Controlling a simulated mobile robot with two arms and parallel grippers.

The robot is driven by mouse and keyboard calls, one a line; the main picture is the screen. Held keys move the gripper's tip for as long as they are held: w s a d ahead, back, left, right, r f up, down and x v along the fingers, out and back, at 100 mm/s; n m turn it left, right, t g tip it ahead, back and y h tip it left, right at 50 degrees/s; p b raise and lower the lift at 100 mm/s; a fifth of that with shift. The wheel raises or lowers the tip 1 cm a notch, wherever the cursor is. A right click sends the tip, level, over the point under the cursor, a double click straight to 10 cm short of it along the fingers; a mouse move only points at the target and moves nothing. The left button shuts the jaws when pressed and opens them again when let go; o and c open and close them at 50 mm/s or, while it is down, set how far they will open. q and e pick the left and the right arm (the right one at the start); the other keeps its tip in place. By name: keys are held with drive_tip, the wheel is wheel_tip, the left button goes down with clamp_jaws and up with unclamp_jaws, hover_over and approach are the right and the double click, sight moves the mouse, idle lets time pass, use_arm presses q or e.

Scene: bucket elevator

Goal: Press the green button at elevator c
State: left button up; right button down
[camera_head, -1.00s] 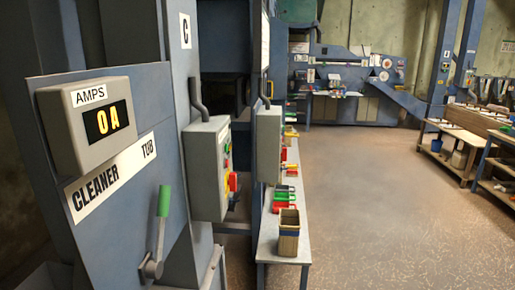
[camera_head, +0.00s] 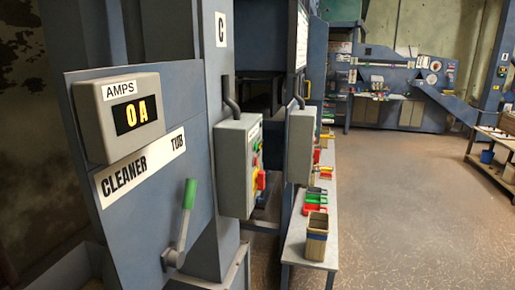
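A tall blue-grey column marked with a white "C" label (camera_head: 221,29) stands left of the middle. A grey control box (camera_head: 234,168) is mounted on it, seen at a steep angle. On the box's right-facing side is a small green button (camera_head: 257,147), with red and yellow parts (camera_head: 260,181) below it. Fine detail of the buttons is hard to tell at this angle. Neither of my grippers is in view.
At the left is a panel with an amps display (camera_head: 138,115) reading 0A and a green-handled lever (camera_head: 188,194). A second grey box (camera_head: 300,146) and a narrow bench (camera_head: 297,244) with bins stand beyond. The floor (camera_head: 415,215) at right is open.

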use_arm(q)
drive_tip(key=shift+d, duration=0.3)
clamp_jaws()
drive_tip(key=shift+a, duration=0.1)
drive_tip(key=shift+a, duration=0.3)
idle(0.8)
